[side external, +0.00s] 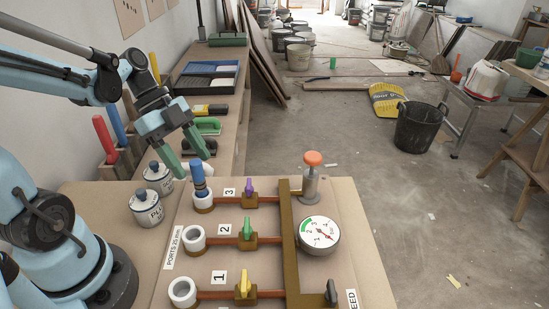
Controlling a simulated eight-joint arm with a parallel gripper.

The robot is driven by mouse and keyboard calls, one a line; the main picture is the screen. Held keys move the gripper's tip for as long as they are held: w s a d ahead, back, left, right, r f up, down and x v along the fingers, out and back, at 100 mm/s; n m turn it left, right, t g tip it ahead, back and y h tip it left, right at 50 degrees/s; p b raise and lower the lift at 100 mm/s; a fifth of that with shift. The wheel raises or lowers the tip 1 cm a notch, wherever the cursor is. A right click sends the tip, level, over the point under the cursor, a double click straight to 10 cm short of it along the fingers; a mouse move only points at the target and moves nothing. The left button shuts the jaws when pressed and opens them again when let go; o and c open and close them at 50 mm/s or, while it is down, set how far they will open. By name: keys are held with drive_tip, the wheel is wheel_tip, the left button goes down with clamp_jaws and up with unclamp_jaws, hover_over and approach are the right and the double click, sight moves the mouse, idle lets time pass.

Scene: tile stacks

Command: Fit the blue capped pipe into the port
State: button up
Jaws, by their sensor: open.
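The blue capped pipe (197,175) stands nearly upright, with its lower end inside the white ring of the port (204,205) in the row marked 3. How deep it sits cannot be told from this view. My gripper (193,168) is open just above and behind the pipe's top, its two green fingers spread apart. Whether a finger touches the pipe is unclear. Two more white ports, in row 2 (194,238) and row 1 (183,290), look empty.
The board carries purple (249,190), green (247,228) and yellow (243,281) valve handles, a pressure gauge (319,234) and an orange-topped fitting (312,175). Two labelled tins (147,209) stand left of the ports. A bench with trays (207,78) runs behind.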

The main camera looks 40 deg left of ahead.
drive_tip(key=shift+v, duration=1.95)
drive_tip(key=shift+a+r, duration=0.1)
drive_tip(key=v, duration=1.2)
drive_tip(key=w+d+f+n+t+y, duration=0.2)
drive_tip(key=d+f+n, duration=0.3)
drive_tip(key=n, duration=0.3)
drive_tip(key=w+d+f+n+t+y, duration=0.2)
drive_tip(key=d+f+n+t+y, duration=0.2)
drive_tip(key=d+f+n, duration=0.2)
drive_tip(key=shift+w+d+f+n, duration=0.2)
drive_tip(key=shift+w+d+n, duration=0.25)
drive_tip(key=shift+n, duration=0.45)
drive_tip(key=shift+s, duration=0.1)
